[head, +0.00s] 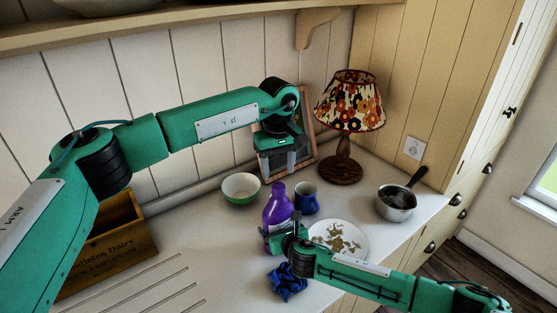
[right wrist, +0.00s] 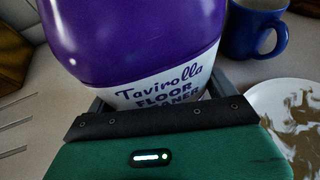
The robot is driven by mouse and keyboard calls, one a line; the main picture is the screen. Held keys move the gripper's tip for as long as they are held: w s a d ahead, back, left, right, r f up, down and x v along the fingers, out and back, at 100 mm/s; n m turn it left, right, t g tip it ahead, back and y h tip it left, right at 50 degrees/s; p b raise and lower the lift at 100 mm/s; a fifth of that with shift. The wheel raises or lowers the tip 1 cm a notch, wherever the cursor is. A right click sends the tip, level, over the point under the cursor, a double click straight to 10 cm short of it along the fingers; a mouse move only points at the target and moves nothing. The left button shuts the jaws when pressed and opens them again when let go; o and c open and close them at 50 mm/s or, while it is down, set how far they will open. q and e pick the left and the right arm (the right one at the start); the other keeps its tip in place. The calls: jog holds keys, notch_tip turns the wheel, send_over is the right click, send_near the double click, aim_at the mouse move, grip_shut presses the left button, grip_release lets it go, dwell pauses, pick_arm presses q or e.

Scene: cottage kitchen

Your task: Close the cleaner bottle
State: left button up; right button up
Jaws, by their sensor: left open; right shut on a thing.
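The purple cleaner bottle (head: 275,212) stands upright on the counter in the head view. Its label, reading "Tavirolla Floor Cleaner", fills the middle of the right wrist view (right wrist: 145,50). My right gripper (head: 274,235) is shut on the lower body of the bottle, with grey fingers on both sides of it. My left gripper (head: 286,164) is open just above and behind the bottle's top, pointing down, and appears empty. The bottle's top looks purple and small. I cannot tell whether a cap is on it, and no separate cap is distinguishable.
A blue mug (head: 307,198) and a stained plate (head: 348,254) are close to the bottle's right. A green bowl (head: 241,188) is behind left, and a blue cloth (head: 287,283) in front. A picture frame (head: 309,129), lamp (head: 349,105), saucepan (head: 397,203) and wooden crate (head: 122,253) stand around.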

pick_arm(q)
jog(key=n, duration=0.6)
jog(key=shift+r, duration=0.15)
jog(key=n, duration=0.5)
jog(key=shift+r, duration=0.1)
jog(key=n, duration=0.5)
jog(key=shift+r, duration=0.1)
jog(key=n, duration=0.6)
jog(key=shift+r, duration=0.15)
jog(key=n, duration=0.6)
jog(key=shift+r+n, duration=0.15)
jog(key=shift+n, duration=0.15)
jog(key=n, duration=0.4)
jog(key=shift+r+n, duration=0.1)
jog(key=shift+n, duration=0.3)
jog(key=n, duration=0.4)
jog(key=shift+r+n, duration=0.1)
jog(key=shift+n, duration=0.2)
jog(key=n, duration=0.5)
jog(key=shift+r, duration=0.15)
